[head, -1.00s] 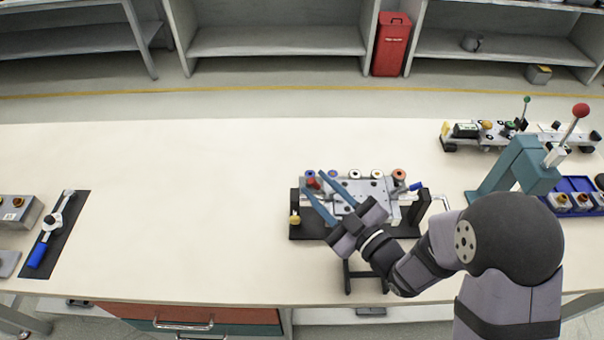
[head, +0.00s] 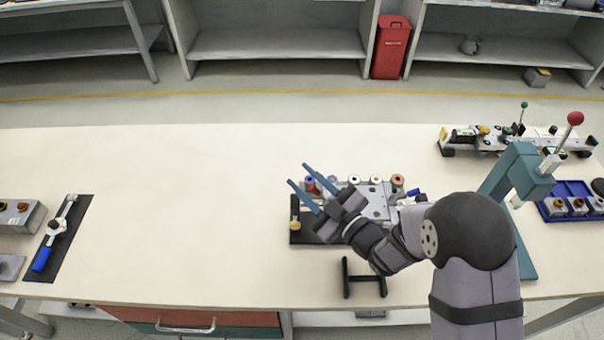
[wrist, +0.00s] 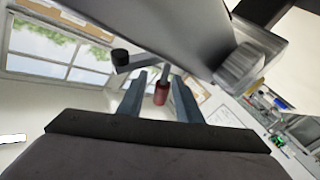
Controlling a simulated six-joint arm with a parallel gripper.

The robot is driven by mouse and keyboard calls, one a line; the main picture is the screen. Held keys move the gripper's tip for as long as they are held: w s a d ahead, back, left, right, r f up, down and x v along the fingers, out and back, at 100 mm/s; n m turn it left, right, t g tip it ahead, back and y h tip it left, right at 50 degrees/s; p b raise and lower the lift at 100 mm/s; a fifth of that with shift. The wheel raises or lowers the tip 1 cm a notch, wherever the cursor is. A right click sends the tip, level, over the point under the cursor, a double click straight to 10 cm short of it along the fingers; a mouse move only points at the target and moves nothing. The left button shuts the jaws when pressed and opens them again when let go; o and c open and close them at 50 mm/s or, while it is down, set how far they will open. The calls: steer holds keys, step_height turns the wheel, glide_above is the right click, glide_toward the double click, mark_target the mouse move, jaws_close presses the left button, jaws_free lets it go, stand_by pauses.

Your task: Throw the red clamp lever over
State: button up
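The red clamp lever (head: 311,186) stands at the left end of the grey clamping fixture (head: 377,205), partly hidden by my gripper. My gripper (head: 298,175) is open, its two blue fingers pointing up and left across that end of the fixture. In the wrist view the lever's red grip (wrist: 161,93) shows in the gap between the two fingers (wrist: 159,98), with a grey rod joining it. The fingers stand clear on both sides of it. I cannot tell how deep it sits between them.
Several coloured round pieces line the fixture's back edge. A teal press (head: 520,180) with a red ball handle stands to the right, beside a blue tray (head: 570,192). A black plate with a blue-handled lever (head: 41,260) lies far left. The bench's left middle is clear.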

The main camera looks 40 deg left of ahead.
steer(key=shift+a, duration=0.5)
jaws_close()
